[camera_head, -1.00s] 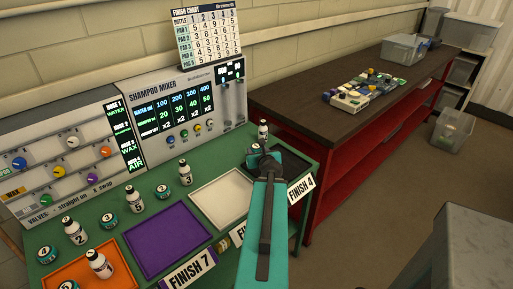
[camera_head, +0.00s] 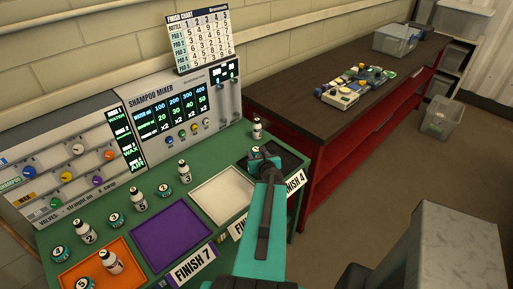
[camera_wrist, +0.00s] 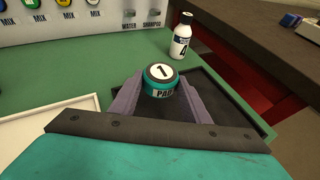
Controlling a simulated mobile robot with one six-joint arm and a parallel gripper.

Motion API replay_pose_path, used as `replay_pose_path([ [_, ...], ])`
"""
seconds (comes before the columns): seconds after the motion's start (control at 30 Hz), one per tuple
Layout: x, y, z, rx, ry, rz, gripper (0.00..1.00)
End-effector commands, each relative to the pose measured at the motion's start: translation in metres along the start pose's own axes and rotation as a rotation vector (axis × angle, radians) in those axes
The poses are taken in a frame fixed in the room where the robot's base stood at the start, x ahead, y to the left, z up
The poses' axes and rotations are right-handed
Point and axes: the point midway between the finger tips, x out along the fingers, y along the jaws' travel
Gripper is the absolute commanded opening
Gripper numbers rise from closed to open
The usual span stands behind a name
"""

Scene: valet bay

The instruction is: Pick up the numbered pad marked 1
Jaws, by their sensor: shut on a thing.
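The pad marked 1 (camera_wrist: 161,76) is a round teal pad with a white top and a black "1", upright in the wrist view. My gripper (camera_wrist: 161,92) is shut on it, one grey finger on each side. It is at the black tray (camera_wrist: 228,112); I cannot tell whether the pad touches the tray or is just above it. In the head view my gripper (camera_head: 262,160) is over the black tray (camera_head: 291,160), and the arm hides much of the pad and tray.
A white bottle marked 4 (camera_wrist: 181,36) stands just behind the black tray. A white tray (camera_head: 224,193), a purple tray (camera_head: 172,237) and an orange tray (camera_head: 82,270) line the green bench. The shampoo mixer (camera_head: 180,115) stands behind. A dark-topped red bench (camera_head: 300,105) is at right.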

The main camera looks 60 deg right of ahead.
Motion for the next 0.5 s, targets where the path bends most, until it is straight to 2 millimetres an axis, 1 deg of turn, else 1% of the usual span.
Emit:
replay_pose_path([
  [0.03, -0.005, -0.001, 0.004, 0.002, 0.001, -0.002, 0.21],
  [0.2, -0.014, -0.005, 0.0, 0.002, 0.003, 0.0, 0.21],
  [0.5, -0.024, -0.009, -0.006, 0.002, 0.001, 0.0, 0.21],
])
